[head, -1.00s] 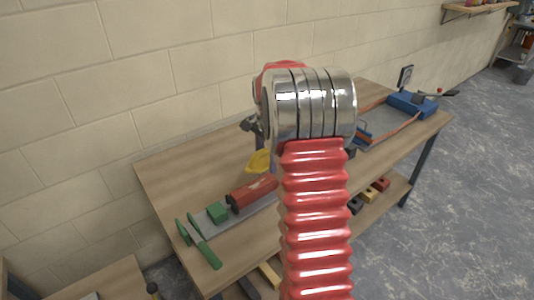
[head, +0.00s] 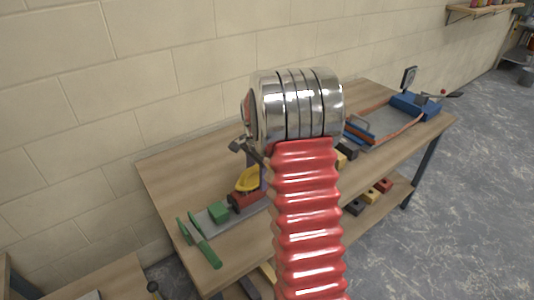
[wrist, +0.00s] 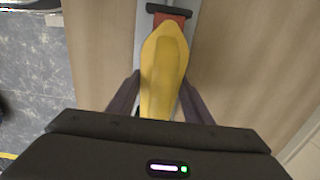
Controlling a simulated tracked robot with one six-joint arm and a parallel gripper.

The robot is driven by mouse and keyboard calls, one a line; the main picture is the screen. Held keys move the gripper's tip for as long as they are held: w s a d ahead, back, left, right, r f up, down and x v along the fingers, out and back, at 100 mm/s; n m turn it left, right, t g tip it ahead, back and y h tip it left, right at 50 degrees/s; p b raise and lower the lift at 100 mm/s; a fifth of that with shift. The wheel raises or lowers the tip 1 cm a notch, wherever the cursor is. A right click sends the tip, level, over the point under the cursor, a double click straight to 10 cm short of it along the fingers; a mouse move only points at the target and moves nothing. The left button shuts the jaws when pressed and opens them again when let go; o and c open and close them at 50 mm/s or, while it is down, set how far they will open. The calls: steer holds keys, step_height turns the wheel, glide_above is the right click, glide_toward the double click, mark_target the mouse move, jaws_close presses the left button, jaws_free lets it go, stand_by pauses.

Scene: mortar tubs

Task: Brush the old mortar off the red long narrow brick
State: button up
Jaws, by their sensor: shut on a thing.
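The red long narrow brick (head: 237,202) lies in a grey holder (head: 205,222) near the bench's left end. A green block (head: 218,211) and a green-handled lever (head: 208,254) are beside it. My gripper (wrist: 162,88) is shut on a yellow tool, seemingly the brush (wrist: 165,65). The brush also shows in the head view (head: 248,179), over the brick and overlapping it. Whether its bristles touch the brick is hidden. A little red brick (wrist: 172,18) shows beyond the brush in the wrist view, under a dark bar. Mortar cannot be made out. My arm hides the brick's right part.
A blue device (head: 415,105) and a grey tray with an orange edge (head: 375,123) stand at the bench's right end. Several bricks (head: 368,198) lie on the lower shelf. The wall runs close behind the bench. Bare wood (head: 180,180) is clear at the back left.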

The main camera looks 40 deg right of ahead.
mark_target(250, 181)
steer(key=shift+a, duration=1.6)
steer(key=shift+d, duration=3.95)
steer(key=shift+a+r, duration=0.1)
steer(key=shift+r, duration=4)
steer(key=shift+f, duration=0.1)
